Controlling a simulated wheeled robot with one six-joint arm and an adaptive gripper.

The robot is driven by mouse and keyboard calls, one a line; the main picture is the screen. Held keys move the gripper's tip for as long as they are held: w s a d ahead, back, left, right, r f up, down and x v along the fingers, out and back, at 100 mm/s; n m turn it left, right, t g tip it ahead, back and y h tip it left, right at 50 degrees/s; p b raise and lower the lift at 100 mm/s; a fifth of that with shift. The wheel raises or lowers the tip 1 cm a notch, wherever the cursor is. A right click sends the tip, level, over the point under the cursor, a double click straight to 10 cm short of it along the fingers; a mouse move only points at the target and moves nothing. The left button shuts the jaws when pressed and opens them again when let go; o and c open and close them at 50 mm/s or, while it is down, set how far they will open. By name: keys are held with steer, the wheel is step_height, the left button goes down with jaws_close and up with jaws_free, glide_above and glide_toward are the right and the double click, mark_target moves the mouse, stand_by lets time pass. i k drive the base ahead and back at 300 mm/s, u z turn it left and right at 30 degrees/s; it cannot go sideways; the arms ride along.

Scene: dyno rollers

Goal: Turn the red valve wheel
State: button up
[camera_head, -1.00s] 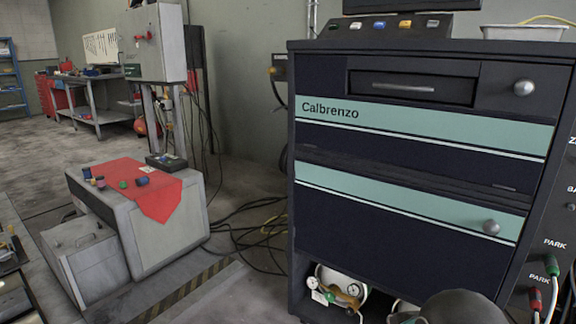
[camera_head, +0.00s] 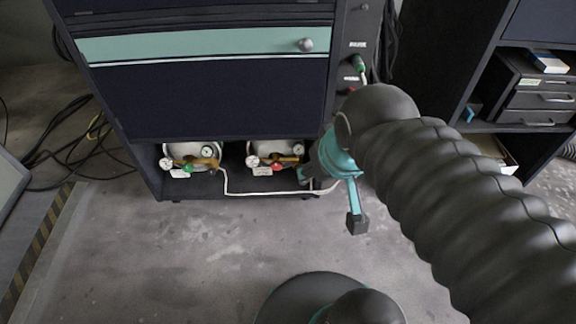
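The small red valve wheel (camera_head: 277,168) sits on the front of the right-hand pressure unit (camera_head: 283,150), in the low open bay of the dark cabinet. A green valve wheel (camera_head: 187,168) is on the similar unit to its left. My gripper (camera_head: 331,200) is to the right of the red wheel and apart from it in the picture. One teal finger with a dark pad hangs down, and the other finger shows only partly, towards the bay. The fingers look spread, with nothing seen between them.
The dark cabinet (camera_head: 220,95) with a teal drawer stands above the bay. A pale hose (camera_head: 245,193) runs along the bay's front edge. Grey floor (camera_head: 190,240) in front is clear. Black cables (camera_head: 75,150) lie at left. A shelf unit (camera_head: 530,125) stands at right.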

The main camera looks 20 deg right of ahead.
mark_target(276, 164)
steer(key=z, duration=1.9)
steer(key=k, duration=0.75)
steer(key=u, duration=1.45)
